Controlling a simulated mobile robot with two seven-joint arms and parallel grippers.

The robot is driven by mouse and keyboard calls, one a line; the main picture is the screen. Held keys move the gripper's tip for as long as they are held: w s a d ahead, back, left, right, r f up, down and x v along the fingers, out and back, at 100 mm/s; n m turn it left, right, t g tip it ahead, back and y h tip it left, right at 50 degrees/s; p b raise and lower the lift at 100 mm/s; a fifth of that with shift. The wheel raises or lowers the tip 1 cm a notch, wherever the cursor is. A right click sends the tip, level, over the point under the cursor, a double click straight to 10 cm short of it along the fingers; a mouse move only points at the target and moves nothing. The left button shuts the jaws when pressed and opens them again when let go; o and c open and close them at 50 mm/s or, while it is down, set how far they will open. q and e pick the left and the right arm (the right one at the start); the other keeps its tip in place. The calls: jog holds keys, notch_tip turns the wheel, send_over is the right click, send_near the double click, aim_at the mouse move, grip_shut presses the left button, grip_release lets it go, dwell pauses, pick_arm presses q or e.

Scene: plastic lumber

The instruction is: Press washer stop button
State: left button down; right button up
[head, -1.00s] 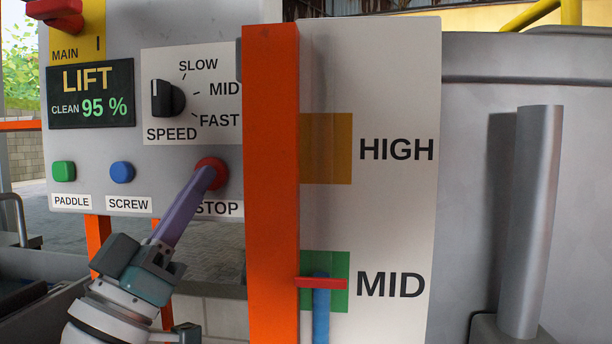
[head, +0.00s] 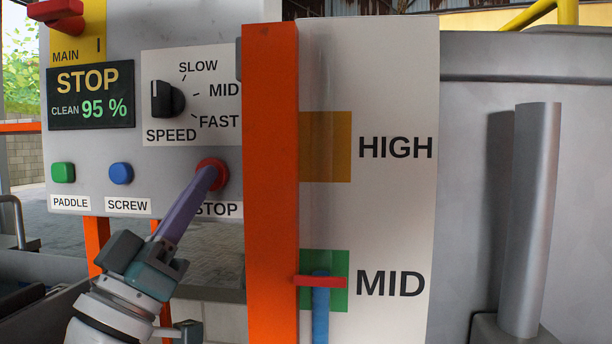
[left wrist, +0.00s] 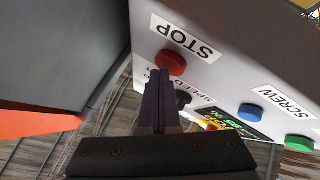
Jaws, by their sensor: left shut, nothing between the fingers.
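The red round STOP button (head: 214,172) is on the grey control panel (head: 210,30), just above its STOP label. In the left wrist view the red button (left wrist: 172,62) is directly beyond my fingertips. My left gripper (head: 207,176) is shut and empty, its purple fingers pointing up and right with the tips at the button, overlapping it. The tips appear to touch its face, and they hide part of it. The panel's display (head: 91,95) reads STOP and CLEAN 95 %. My right gripper is not in view.
A green PADDLE button (head: 63,172) and a blue SCREW button (head: 121,173) are left of my gripper. The speed knob (head: 166,98) is above. An orange post (head: 270,180) stands close to the right of the button, beside a white level board (head: 395,220) marked HIGH and MID.

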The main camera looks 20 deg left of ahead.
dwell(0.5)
pick_arm(q)
jog(key=shift+s+d+p, duration=0.2)
jog(key=shift+s+p, duration=0.4)
jog(key=shift+s, duration=0.2)
jog(key=s+p, duration=0.1)
jog(key=s, duration=0.1)
jog(key=s+d+p, duration=0.1)
jog(key=s, duration=0.1)
jog(key=shift+s+d+p, duration=0.1)
jog(key=shift+s+p, duration=0.3)
dwell(0.5)
